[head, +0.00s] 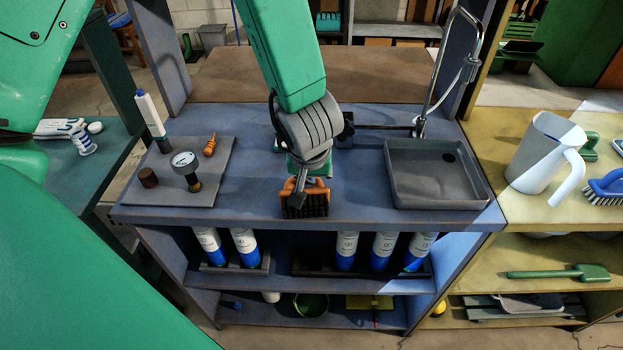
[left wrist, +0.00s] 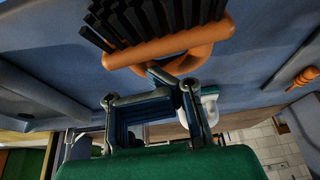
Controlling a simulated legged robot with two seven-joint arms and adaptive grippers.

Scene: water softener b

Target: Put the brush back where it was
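The brush (head: 305,205), with an orange back and black bristles, is at the middle front of the blue-grey counter. Its bristles point down towards the counter's front edge in the head view. My left gripper (head: 302,185) reaches down from the top and is directly behind the brush. In the left wrist view, the brush (left wrist: 165,48) lies across the top with its bristles away from me. The fingers of my left gripper (left wrist: 172,82) are folded together at its orange looped handle. I cannot tell whether the bristles touch the counter. My right gripper is not in view.
A grey board (head: 190,190) with a gauge (head: 186,165) and small fittings lies left. A grey sink (head: 437,172) with a tall tap is right. Filter cartridges (head: 346,250) stand on the shelf below. A white jug (head: 540,155) stands on the yellow counter at right.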

